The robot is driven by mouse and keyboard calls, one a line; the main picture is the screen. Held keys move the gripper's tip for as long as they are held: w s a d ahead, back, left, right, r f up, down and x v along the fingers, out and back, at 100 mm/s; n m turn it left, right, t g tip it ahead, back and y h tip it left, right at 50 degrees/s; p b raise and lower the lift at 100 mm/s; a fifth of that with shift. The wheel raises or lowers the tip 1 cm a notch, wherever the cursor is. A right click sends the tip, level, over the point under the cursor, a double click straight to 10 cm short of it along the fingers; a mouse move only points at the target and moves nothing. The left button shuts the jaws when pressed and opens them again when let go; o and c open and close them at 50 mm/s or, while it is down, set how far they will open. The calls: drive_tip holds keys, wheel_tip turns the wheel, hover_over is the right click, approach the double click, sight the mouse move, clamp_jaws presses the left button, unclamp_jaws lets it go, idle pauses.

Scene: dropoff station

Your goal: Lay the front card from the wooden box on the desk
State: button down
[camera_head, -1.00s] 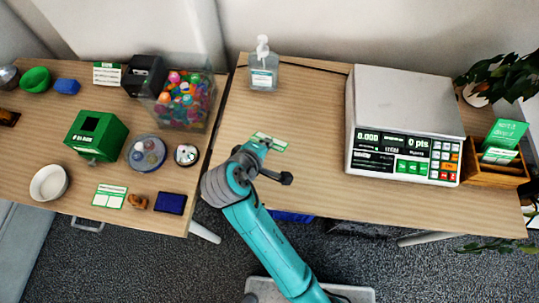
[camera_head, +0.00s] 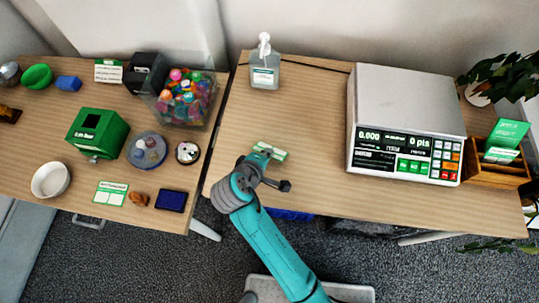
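My gripper (camera_head: 261,156) is small in the view, above the right desk (camera_head: 310,130) near its left front part, with the fingertips partly hidden by my wrist. A green and white card (camera_head: 275,151) is at the fingertips and appears to be held in them. I cannot tell whether the card touches the desk. The wooden box (camera_head: 497,172) stands at the far right of this desk, with green and white cards (camera_head: 507,134) upright in it.
A large scale (camera_head: 405,115) stands between my gripper and the box. A sanitizer bottle (camera_head: 265,68) stands at the back left. The desk between the bottle and scale is clear. The left desk holds a clear bin of colourful balls (camera_head: 186,100) and a green box (camera_head: 97,133).

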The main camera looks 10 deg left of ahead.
drive_tip(key=c, duration=1.5)
unclamp_jaws()
drive_tip(key=shift+v, duration=4)
drive_tip(key=r, duration=0.2)
drive_tip(key=s+r, duration=0.1)
drive_tip(key=r, duration=0.2)
drive_tip(key=s+r, duration=0.1)
drive_tip(key=r, duration=0.2)
drive_tip(key=shift+a, duration=0.4)
